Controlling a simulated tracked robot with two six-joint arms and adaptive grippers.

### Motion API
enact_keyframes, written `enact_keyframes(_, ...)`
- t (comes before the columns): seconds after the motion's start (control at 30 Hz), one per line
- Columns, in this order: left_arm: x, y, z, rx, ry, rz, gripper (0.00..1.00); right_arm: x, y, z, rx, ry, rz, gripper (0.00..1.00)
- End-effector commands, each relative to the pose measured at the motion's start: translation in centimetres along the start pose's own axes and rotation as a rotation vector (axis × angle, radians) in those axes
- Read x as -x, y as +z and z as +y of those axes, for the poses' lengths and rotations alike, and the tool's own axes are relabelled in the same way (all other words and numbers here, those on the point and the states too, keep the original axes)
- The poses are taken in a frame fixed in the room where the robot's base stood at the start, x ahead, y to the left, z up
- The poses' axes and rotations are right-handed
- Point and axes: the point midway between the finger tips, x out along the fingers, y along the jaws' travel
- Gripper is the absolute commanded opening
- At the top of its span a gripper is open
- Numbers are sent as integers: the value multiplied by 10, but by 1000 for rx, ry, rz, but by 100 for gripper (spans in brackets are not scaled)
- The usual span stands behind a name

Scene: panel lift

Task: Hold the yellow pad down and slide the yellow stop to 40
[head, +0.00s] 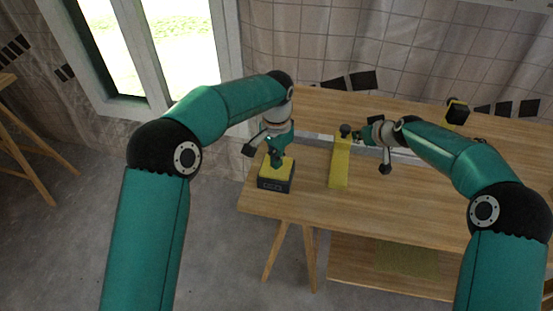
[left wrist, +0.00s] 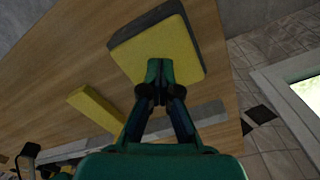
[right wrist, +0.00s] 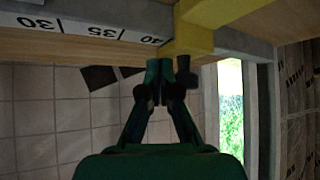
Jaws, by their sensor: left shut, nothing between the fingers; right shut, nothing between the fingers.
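The yellow pad (head: 271,168) tops a dark block at the table's left front corner; it fills the upper middle of the left wrist view (left wrist: 185,45). My left gripper (head: 278,160) is shut, with its tips (left wrist: 160,66) at the pad's top; firm contact cannot be told. The yellow stop (head: 340,165) is a long bar with a dark knob (head: 345,130) at its far end. My right gripper (head: 362,138) is shut and empty, just right of the knob. In the right wrist view the stop (right wrist: 194,36) sits beside the partly visible 40 label, with the tips (right wrist: 167,68) close to the knob.
A white scale (right wrist: 80,30) shows 30, 35 and 40 along a grey rail (head: 405,153). A dark block with yellow (head: 457,112) stands at the far right of the wooden table (head: 400,200). The table's front middle is clear.

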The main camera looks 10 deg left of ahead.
Motion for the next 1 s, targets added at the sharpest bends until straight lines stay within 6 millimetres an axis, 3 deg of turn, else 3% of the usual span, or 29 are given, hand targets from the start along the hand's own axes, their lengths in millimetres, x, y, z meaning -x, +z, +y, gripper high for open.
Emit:
enact_keyframes(0.73,-4,2,1,-1,3,-9,0,12,11,28,0,1,1,0)
enact_keyframes(1.0,-4,2,1,-1,3,-9,0,23,-1,28,1,1,3,0)
